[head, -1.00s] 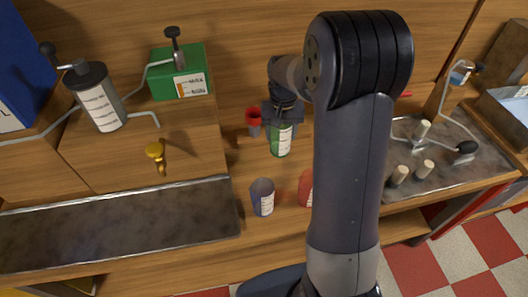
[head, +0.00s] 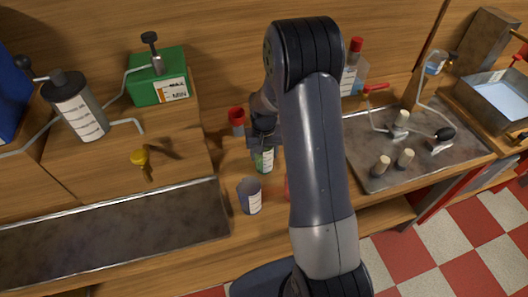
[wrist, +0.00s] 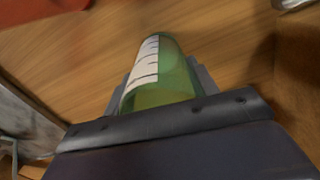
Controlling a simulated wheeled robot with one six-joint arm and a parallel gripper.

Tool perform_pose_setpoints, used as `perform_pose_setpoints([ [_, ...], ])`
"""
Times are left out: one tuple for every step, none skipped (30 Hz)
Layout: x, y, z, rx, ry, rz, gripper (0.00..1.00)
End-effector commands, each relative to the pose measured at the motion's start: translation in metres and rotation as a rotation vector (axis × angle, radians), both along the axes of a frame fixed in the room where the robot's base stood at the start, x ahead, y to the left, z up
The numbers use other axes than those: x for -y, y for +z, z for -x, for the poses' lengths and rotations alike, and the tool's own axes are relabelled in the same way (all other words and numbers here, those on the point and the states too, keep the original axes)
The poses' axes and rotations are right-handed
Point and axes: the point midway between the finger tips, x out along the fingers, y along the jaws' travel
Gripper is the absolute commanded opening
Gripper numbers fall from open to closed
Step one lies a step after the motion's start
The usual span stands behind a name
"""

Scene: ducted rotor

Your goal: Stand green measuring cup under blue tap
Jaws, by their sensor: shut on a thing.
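My gripper (head: 262,138) is shut on the green measuring cup (head: 264,162), which has a white scale label. In the wrist view the green cup (wrist: 167,75) is between the jaws and looks tilted.
A red-topped cup (head: 237,115) stands behind the green one, and a red cup (head: 287,188) is mostly hidden by my arm. A metal tray (head: 110,235) lies at front left. A slab with pegs (head: 381,166) and a handle is at right.

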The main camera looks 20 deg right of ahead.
Motion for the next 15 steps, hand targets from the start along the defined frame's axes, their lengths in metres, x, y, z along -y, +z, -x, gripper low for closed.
perform_pose_setpoints([
  [0.0,-0.0002,-0.0001,0.0,0.0,0.0,0.31],
  [0.0,-0.0011,-0.0001,0.0,0.0,0.0,0.31],
  [0.0,-0.0028,-0.0001,0.0,0.0,0.0,0.31],
  [0.0,-0.0041,-0.0001,0.0,0.0,0.0,0.31],
  [0.0,-0.0039,-0.0001,0.0,0.0,0.0,0.56],
  [0.0,-0.0027,-0.0001,0.0,0.0,0.0,0.59],
  [0.0,-0.0026,-0.0001,0.0,0.0,0.0,0.61],
  [0.0,-0.0026,-0.0001,0.0,0.0,0.0,0.64],
  [0.0,-0.0026,-0.0001,0.0,0.0,0.0,0.67],
  [0.0,-0.0026,0.0,0.0,0.0,0.0,0.7],
  [0.0,-0.0025,-0.0001,0.0,0.0,0.0,0.72],
  [0.0,-0.0025,-0.0001,0.0,0.0,0.0,0.75],
  [0.0,-0.0025,-0.0001,0.0,0.0,0.0,0.77],
  [0.0,-0.0025,-0.0001,0.0,0.0,0.0,0.77],
  [0.0,-0.0025,-0.0001,0.0,0.0,0.0,0.77],
])
